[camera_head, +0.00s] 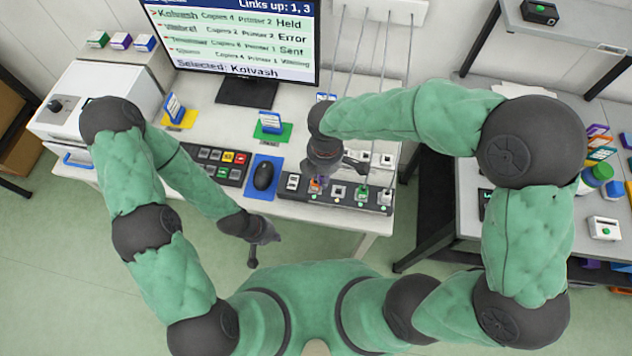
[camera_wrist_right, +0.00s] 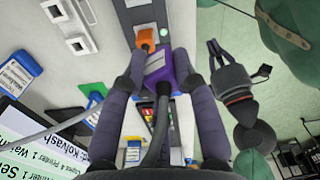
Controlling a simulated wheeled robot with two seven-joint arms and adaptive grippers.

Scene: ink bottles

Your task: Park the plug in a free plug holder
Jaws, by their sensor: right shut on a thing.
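My right gripper (camera_wrist_right: 158,75) is shut on a purple plug (camera_wrist_right: 157,70), with a grey cable (camera_wrist_right: 150,155) trailing from it. In the head view, my right gripper (camera_head: 318,178) is over the left part of the port strip (camera_head: 348,197), and the purple plug is mostly hidden. An orange plug (camera_wrist_right: 147,37) sits in the strip right beside the purple one; I cannot tell whether the purple plug touches the strip. Pale square holders (camera_head: 375,158) stand behind the strip. My left gripper (camera_head: 252,258) hangs in front of the table; its finger gap is unclear.
A mouse (camera_head: 263,175) on a blue mat and a button panel (camera_head: 217,162) lie left of the strip. A monitor (camera_head: 240,40) stands behind. Several cables (camera_head: 383,60) hang at the back. A dark-framed side table (camera_head: 470,200) stands at the right.

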